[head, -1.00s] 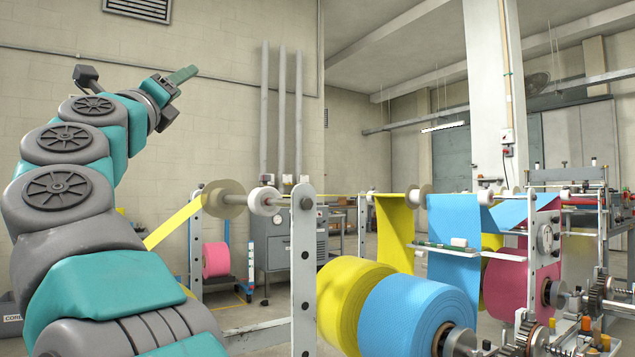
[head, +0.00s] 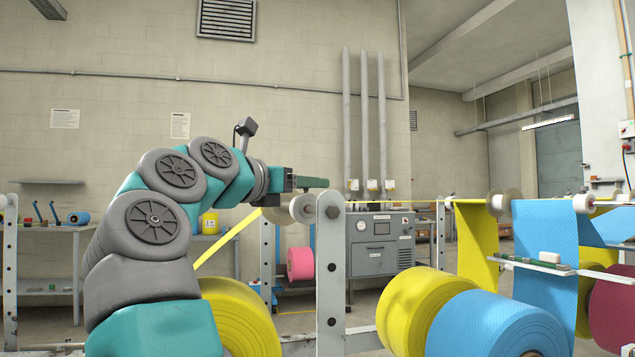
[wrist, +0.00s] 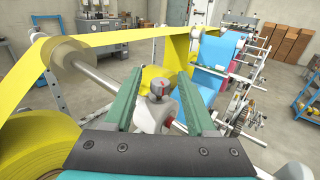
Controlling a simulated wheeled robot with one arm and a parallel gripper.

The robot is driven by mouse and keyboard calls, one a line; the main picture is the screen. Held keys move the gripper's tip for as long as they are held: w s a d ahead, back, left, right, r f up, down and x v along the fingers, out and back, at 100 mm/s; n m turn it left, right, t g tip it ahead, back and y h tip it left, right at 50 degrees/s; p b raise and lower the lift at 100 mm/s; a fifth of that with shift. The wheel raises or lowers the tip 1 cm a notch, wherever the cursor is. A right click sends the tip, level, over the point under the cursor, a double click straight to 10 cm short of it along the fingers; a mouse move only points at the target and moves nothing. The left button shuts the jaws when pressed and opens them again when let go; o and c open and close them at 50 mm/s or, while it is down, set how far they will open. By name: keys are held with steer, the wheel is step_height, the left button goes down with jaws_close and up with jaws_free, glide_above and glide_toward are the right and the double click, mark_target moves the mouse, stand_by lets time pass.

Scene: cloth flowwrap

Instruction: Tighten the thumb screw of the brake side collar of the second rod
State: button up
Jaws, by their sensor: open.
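My gripper (head: 313,183) is level, its fingertips just above the white collar (head: 303,208) on a rod beside a grey post. In the wrist view my gripper (wrist: 160,80) is open. The grey rod (wrist: 95,74) runs from there up left to a beige disc (wrist: 68,56) at the yellow web. I cannot tell how tight the screw is.
A grey post (head: 331,270) stands right beside the collar. A yellow web (head: 228,246) runs behind my arm. Yellow (head: 400,310) and blue (head: 490,325) rolls lie right of the post. A grey cabinet (head: 381,250) stands behind. The space above the rod is clear.

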steer(key=x, duration=0.3)
steer(key=shift+w, duration=0.1)
jaws_close()
stand_by(0.4)
steer(key=shift+p, duration=0.3)
